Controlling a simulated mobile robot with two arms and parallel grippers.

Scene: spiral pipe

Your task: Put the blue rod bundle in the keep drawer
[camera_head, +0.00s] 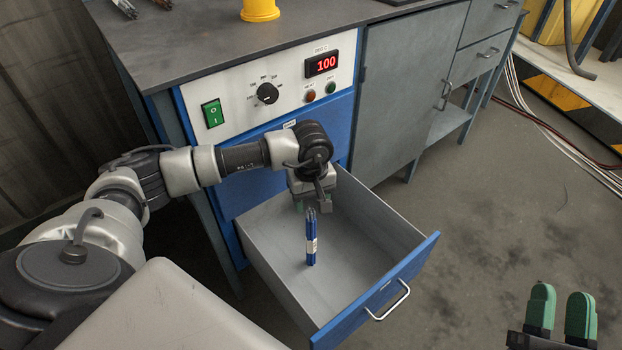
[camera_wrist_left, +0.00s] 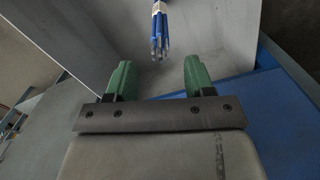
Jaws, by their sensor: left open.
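The blue rod bundle (camera_head: 311,240), with a pale band round it, stands roughly upright within the open drawer (camera_head: 405,278). I cannot tell whether its lower end touches the drawer floor. My left gripper (camera_head: 313,203) is open above the drawer, close to the bundle's top end. In the left wrist view the bundle (camera_wrist_left: 160,30) lies beyond the open fingers (camera_wrist_left: 159,75) and clear of both. A grey drawer wall (camera_wrist_left: 228,35) shows beside it. My right gripper (camera_head: 561,294) is open and empty at the lower right, away from the drawer.
The drawer hangs out of a blue cabinet with a control panel (camera_head: 285,88) showing 100. A yellow object (camera_head: 260,10) and rod-like items (camera_head: 125,8) lie on the grey worktop (camera_head: 180,45). A grey cupboard (camera_head: 405,85) stands to the right. The floor (camera_head: 500,200) there is clear.

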